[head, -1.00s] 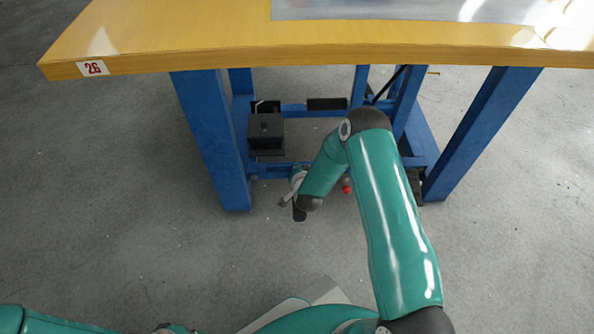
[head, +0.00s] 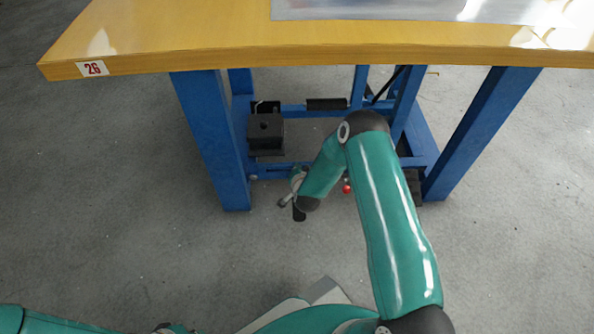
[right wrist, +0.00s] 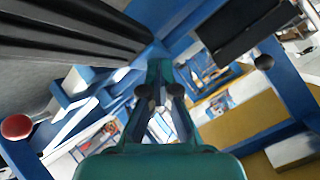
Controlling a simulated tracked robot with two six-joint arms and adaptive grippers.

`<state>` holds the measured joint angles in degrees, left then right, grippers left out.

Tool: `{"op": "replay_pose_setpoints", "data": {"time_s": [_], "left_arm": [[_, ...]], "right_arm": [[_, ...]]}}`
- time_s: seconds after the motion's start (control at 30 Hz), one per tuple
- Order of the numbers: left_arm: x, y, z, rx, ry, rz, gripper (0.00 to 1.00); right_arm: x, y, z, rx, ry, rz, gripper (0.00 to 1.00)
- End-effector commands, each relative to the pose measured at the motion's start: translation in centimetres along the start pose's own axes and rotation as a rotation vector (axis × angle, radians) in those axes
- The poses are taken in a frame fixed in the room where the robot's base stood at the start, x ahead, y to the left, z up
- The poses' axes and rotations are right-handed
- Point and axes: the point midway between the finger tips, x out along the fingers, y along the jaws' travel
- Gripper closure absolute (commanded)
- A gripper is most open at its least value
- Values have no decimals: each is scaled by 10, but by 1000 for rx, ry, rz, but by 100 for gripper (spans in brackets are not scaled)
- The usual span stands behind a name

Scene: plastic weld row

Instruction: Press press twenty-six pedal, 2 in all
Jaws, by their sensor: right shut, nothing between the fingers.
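The press twenty-six table (head: 200,40) carries a label reading 26 (head: 92,68) on its front edge. A dark ribbed plate that looks like the pedal (head: 415,187) lies low by the right blue leg, partly behind my right arm. It fills the upper left of the right wrist view (right wrist: 70,30), close to the camera. My right gripper (right wrist: 159,92) is shut and empty, to the side of the ribbed plate with no visible contact. In the head view, my right forearm hides most of that gripper. My left gripper is not in view.
A black box (head: 265,128) sits on the blue frame at left, under the tabletop. A red knob (head: 347,187) is beside my right forearm and also shows in the wrist view (right wrist: 16,127). Blue legs (head: 210,140) flank the space. The grey floor in front is clear.

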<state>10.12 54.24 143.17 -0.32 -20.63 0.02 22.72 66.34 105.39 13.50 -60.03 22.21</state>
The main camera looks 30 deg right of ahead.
Motion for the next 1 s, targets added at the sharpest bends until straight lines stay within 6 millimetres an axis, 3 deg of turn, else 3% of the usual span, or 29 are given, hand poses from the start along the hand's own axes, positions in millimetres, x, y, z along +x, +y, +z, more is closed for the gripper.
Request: {"op": "replay_pose_setpoints", "data": {"time_s": [1.0], "left_arm": [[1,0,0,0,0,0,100]], "right_arm": [[8,13,13,0,-16,14,100]]}}
